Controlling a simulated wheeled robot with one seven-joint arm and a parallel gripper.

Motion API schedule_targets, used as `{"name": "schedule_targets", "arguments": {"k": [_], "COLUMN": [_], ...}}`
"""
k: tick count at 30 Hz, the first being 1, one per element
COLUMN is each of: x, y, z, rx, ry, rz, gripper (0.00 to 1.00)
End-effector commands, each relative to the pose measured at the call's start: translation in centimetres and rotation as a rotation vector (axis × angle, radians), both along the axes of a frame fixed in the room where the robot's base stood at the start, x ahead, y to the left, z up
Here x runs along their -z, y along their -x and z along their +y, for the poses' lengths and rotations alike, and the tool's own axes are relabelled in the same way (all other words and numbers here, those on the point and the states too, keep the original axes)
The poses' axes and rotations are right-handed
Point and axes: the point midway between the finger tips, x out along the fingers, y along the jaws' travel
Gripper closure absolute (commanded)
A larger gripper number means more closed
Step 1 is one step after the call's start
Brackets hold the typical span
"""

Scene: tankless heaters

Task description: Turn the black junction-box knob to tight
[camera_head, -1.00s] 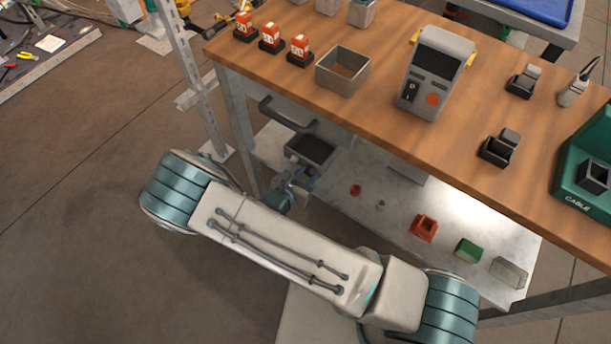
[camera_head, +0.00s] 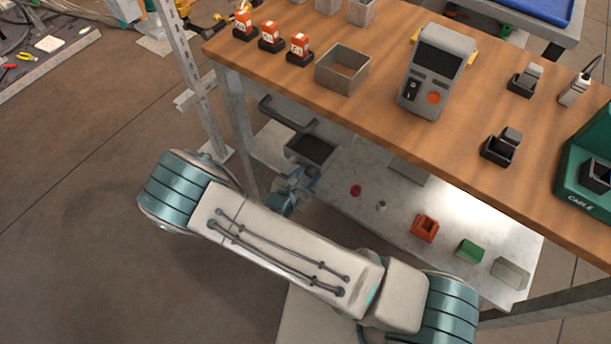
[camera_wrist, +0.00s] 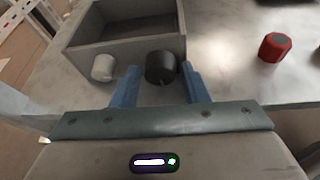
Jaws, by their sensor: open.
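The black knob (camera_wrist: 161,66) sits on the near wall of the grey open-topped junction box (camera_wrist: 128,55) in the wrist view. A pale knob (camera_wrist: 103,67) is on the same wall to its left. My gripper (camera_wrist: 160,73) is open, with one blue finger on each side of the black knob. I cannot tell whether the fingers touch it. The knob has a small pale mark at its lower edge. In the head view the junction box (camera_head: 297,158) stands on the lower shelf, and my arm hides most of the gripper and the knob.
A red knob (camera_wrist: 272,47) stands on the shelf right of the box; it also shows in the head view (camera_head: 356,190). The lower shelf (camera_head: 385,220) also holds an orange-red part (camera_head: 424,228) and a green block (camera_head: 469,250). The wooden tabletop (camera_head: 400,125) overhangs the shelf.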

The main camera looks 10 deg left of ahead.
Motion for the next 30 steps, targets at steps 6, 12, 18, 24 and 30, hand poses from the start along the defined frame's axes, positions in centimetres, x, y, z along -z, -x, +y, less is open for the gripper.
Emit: {"name": "schedule_targets", "arguments": {"k": [6, 12, 18, 24, 30], "x": [-1.0, -2.7, -4.1, -4.8, -5.0], "y": [2.1, 6.3, 9.9, 11.9, 12.3], "z": [0.8, 2.1, 3.3, 3.9, 4.0], "rx": [-0.003, -0.005, -0.005, -0.003, -0.002], "ry": [-0.002, -0.001, -0.002, -0.001, 0.000], "rz": [0.001, 0.001, 0.001, 0.000, 0.001], "gripper": [0.60, 0.60, 0.60, 0.60, 0.60]}}
